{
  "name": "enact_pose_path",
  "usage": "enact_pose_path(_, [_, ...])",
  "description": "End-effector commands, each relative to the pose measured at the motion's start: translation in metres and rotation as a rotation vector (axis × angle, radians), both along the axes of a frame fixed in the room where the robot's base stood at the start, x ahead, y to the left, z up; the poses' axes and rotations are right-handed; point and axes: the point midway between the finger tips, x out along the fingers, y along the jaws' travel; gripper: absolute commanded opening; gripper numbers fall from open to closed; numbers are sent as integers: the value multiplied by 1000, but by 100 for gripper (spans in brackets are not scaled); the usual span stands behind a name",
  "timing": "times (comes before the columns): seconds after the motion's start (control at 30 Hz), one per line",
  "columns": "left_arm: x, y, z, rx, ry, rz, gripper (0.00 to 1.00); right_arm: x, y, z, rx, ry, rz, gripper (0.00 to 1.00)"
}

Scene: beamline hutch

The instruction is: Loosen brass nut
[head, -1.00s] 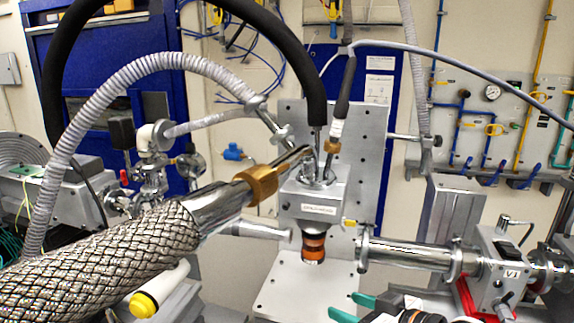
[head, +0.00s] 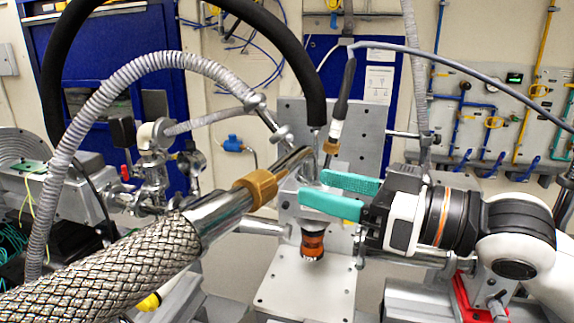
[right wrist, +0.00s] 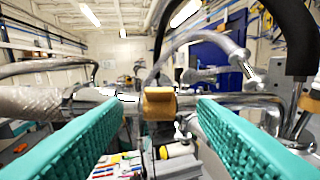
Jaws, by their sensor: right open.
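The brass nut (head: 258,187) sits on the steel pipe between the braided hose (head: 120,265) and the metal block at the centre. My right gripper (head: 340,193) comes in from the right with its teal fingers apart and pointing left, to the right of the nut and in front of the metal block. In the right wrist view, the nut (right wrist: 160,102) lies between the two open teal fingers, farther out and not touched by them. My left gripper is in neither view.
A thick black hose (head: 305,85) and a grey cable rise from the block. A ribbed grey hose (head: 110,90) arches at the left. An orange-and-black cylindrical part (head: 313,241) hangs under the block. A pipe and red-based valve stand behind my right arm.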

Motion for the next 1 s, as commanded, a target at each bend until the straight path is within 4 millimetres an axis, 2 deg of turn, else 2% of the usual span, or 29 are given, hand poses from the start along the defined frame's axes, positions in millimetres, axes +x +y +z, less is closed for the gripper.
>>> enact_pose_path(0.03, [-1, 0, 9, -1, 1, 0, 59, 4, 11, 5, 3, 3, 6, 53])
enact_pose_path(0.1, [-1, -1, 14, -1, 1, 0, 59, 12, 22, 4, 2, 2, 4, 53])
enact_pose_path(0.3, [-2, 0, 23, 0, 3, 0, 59, 28, 46, 2, 1, 1, 1, 53])
enact_pose_path(0.5, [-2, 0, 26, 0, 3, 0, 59, 33, 54, 0, -1, -1, -1, 53])
enact_pose_path(0.73, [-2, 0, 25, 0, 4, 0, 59, 33, 54, -1, -1, 0, -1, 53])
enact_pose_path(0.77, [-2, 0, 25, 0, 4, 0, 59, 33, 54, -1, -1, 0, -1, 49])
enact_pose_path(1.0, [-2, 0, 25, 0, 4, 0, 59, 33, 54, 0, -1, 0, -1, 10])
